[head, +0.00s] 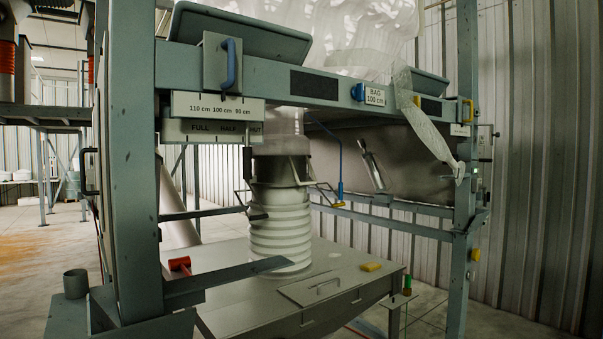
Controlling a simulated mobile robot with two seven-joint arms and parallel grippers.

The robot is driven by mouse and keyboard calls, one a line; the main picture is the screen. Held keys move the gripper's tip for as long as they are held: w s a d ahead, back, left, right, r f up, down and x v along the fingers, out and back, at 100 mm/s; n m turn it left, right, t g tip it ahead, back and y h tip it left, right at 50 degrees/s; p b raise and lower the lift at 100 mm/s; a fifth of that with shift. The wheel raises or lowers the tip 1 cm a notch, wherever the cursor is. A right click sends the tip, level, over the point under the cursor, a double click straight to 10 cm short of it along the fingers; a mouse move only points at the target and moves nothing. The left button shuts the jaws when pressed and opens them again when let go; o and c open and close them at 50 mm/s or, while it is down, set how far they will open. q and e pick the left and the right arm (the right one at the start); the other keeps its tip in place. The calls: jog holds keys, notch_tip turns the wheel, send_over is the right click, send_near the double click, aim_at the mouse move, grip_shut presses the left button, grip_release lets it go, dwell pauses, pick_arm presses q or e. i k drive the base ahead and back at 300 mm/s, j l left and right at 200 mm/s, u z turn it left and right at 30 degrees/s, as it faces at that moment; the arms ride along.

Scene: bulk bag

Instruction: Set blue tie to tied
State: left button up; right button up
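No part I can clearly pick out as the blue tie shows. A thin blue line (340,156) hangs from under the frame's cross beam, right of the bag spout, and ends in a thicker blue piece near a yellow part. I cannot tell whether it is the tie, or whether it is tied. The pale bag spout (293,122) comes down into a grey collar (281,169) above a ribbed white sleeve (281,228). The translucent bulk bag (340,35) is above the beam. Neither of my grippers is in view.
A blue handle (228,64) and a blue knob (357,92) are on the cross beam (310,85). A red-headed tool (180,264) lies at the lower left. A yellow block (371,267) lies on the grey table top (335,255). Steel posts stand at both sides.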

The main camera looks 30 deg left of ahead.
aim_at(340, 183)
jog(key=i+u, duration=0.25)
jog(key=u, duration=0.2)
jog(key=i+l+u, duration=0.2)
jog(key=u, duration=0.3)
jog(key=i+l+u, duration=0.1)
jog(key=i+l, duration=0.3)
jog(key=i+l+u, duration=0.1)
jog(key=i+l, duration=0.3)
jog(key=i+l+u, duration=0.1)
jog(key=i+l, duration=0.25)
jog(key=l, duration=0.25)
